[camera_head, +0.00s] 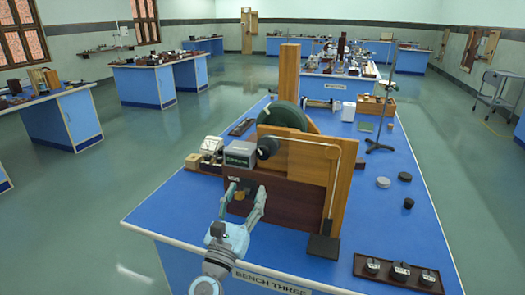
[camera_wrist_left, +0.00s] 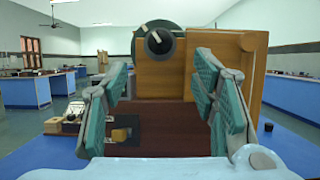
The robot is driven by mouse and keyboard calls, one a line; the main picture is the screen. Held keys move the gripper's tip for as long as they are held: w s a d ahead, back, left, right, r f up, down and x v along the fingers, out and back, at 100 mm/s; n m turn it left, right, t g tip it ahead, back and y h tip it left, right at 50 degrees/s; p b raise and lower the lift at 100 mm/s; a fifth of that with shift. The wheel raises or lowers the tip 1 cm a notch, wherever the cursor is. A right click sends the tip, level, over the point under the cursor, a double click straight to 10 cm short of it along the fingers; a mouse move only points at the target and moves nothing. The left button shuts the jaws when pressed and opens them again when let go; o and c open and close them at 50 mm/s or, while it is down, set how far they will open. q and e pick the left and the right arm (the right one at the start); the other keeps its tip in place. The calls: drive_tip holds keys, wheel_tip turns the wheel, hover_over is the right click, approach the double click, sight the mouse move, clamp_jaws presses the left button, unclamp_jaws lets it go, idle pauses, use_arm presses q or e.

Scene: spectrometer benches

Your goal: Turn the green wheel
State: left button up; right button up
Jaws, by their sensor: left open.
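The green wheel (camera_head: 283,113) stands upright on the wooden apparatus on the bench. Its lower part is hidden behind a wooden board and a black knob. In the left wrist view the dark green wheel (camera_wrist_left: 147,31) shows at the top, partly covered by the black knob (camera_wrist_left: 159,41). My left gripper (camera_head: 245,195) is open in front of the apparatus, below the wheel and apart from it. In the wrist view its teal-padded fingers stand wide apart with nothing between them. A small yellow-brown block (camera_wrist_left: 121,135) shows low beyond the fingers. My right gripper is out of view.
A grey labelled box (camera_head: 239,154) sits left of the black knob. A brown tray (camera_head: 352,267) with black weights lies at the front right. A rod stand (camera_head: 383,120) is at the right. Bare blue benchtop (camera_head: 390,220) lies right of the apparatus.

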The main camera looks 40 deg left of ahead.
sight(262, 154)
use_arm(q)
drive_tip(key=p+x, duration=0.2)
drive_tip(key=x, duration=1.2)
drive_tip(key=shift+a, duration=0.1)
clamp_jaws()
